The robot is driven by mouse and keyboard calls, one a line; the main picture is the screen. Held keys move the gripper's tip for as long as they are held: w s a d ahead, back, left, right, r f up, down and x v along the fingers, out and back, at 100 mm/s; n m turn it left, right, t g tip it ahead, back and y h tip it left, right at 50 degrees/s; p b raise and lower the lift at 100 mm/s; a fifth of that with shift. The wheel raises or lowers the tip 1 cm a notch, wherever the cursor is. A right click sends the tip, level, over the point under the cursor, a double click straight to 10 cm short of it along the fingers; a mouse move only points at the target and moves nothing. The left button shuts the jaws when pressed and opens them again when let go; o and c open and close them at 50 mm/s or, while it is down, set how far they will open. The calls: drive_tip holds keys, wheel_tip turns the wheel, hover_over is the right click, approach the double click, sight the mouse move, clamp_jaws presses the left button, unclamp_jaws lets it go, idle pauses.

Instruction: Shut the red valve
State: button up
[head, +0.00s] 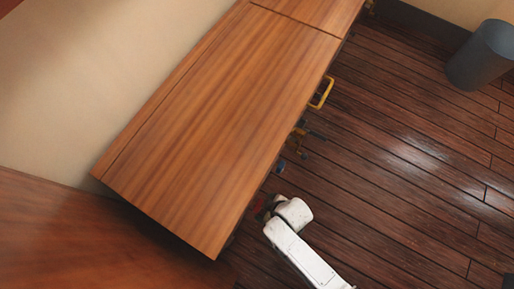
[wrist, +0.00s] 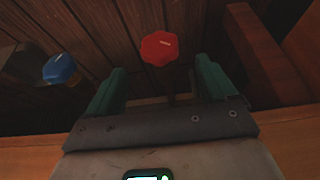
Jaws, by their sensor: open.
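The red valve (wrist: 160,48) is a red, rounded-lobed handle with a small white mark. In the wrist view it stands just beyond and between the tips of my gripper (wrist: 162,82), whose two green fingers are spread apart. Nothing is between the fingers except the valve's dark stem behind them. In the head view my white arm (head: 297,250) reaches to the near right edge of the wooden counter, and a little dark red shows beside its end; my fingers are hidden there.
A blue valve handle (wrist: 61,69) is left of the red one. A yellow handle (head: 321,93) sticks out from the side of the wooden counter (head: 215,110). A grey bin (head: 482,55) stands at the far right. The plank floor between is clear.

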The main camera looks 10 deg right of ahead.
sight(259, 206)
drive_tip(key=b+x, duration=0.4)
drive_tip(key=x, duration=0.4)
drive_tip(key=shift+f, duration=0.2)
drive_tip(key=shift+c, duration=0.3)
drive_tip(key=c, duration=1)
drive_tip(key=shift+o, duration=0.2)
